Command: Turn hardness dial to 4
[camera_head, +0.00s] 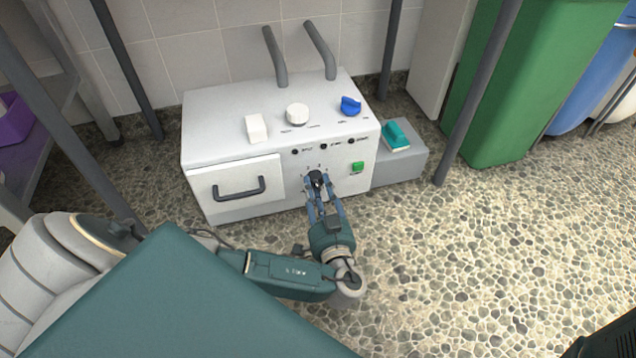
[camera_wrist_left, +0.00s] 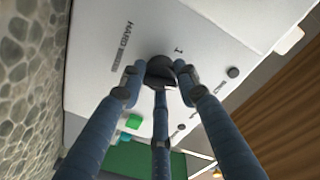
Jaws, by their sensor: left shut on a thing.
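The hardness dial (camera_head: 316,178) is a small dark knob on the front face of a white machine (camera_head: 230,130). My left gripper (camera_head: 323,192) reaches up to it from below and is shut on it. In the left wrist view the dial (camera_wrist_left: 160,71) sits between the blue fingers of the gripper (camera_wrist_left: 160,85), with "HARD" lettering and a "1" printed beside it. The fingers hide part of the dial, and I cannot tell which number it points to. My right gripper is not in view.
A green button (camera_head: 357,167) sits right of the dial. A drawer with a dark handle (camera_head: 239,189) is on the left. A white knob (camera_head: 297,113) and a blue knob (camera_head: 350,106) are on top. A teal brush (camera_head: 396,136) lies on a grey block.

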